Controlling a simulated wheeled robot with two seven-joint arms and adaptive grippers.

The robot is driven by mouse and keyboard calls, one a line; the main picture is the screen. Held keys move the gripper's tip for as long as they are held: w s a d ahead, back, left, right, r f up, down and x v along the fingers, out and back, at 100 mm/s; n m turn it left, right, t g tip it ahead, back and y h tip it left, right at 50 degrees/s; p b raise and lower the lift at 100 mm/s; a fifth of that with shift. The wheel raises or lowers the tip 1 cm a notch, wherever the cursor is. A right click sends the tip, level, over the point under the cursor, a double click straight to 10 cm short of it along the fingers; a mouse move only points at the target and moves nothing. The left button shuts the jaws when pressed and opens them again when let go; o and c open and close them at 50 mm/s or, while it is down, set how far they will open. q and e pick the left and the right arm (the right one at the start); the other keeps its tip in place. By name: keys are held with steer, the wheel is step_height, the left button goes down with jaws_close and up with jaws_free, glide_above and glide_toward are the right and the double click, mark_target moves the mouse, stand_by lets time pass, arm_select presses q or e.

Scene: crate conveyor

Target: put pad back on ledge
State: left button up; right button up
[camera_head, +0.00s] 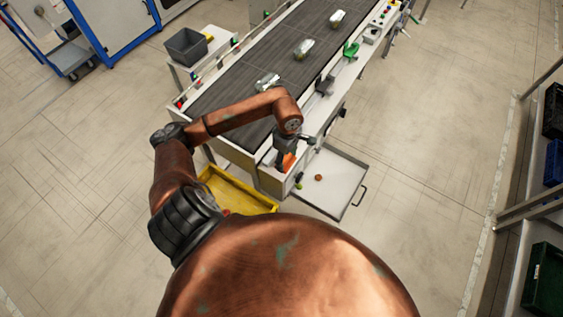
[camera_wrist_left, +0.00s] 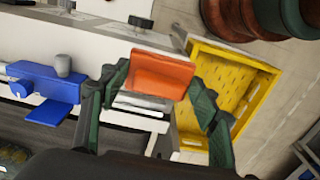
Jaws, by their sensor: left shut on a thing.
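The pad (camera_wrist_left: 162,76) is a small orange block, and my left gripper (camera_wrist_left: 158,92) is shut on it, with a dark green finger on either side. In the head view the orange pad (camera_head: 288,162) hangs beneath my left wrist, over the near end of the conveyor. The pale ledge (camera_head: 330,98) runs along the conveyor's right side. In the wrist view a white surface lies behind and below the pad; I cannot tell whether the pad touches it. My right gripper is not in view.
A yellow crate (camera_head: 238,192) stands beside the conveyor's near end, close to the pad. An open drawer (camera_head: 337,182) holds a small brown round thing. Several packages lie on the dark belt (camera_head: 318,42). A blue fixture (camera_wrist_left: 42,85) shows at left in the wrist view.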

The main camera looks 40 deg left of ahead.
arm_select(q)
steer(key=shift+s+a+f, duration=0.2)
steer(key=shift+a+f, duration=0.65)
steer(key=shift+f, duration=0.15)
steer(key=f+p, duration=0.1)
steer(key=f, duration=0.2)
steer(key=shift+a, duration=0.2)
steer(key=shift+f+p, duration=0.25)
steer(key=shift+p, duration=0.05)
steer(key=shift+f, duration=0.1)
steer(key=shift+f, duration=0.15)
steer(key=o, duration=1.1)
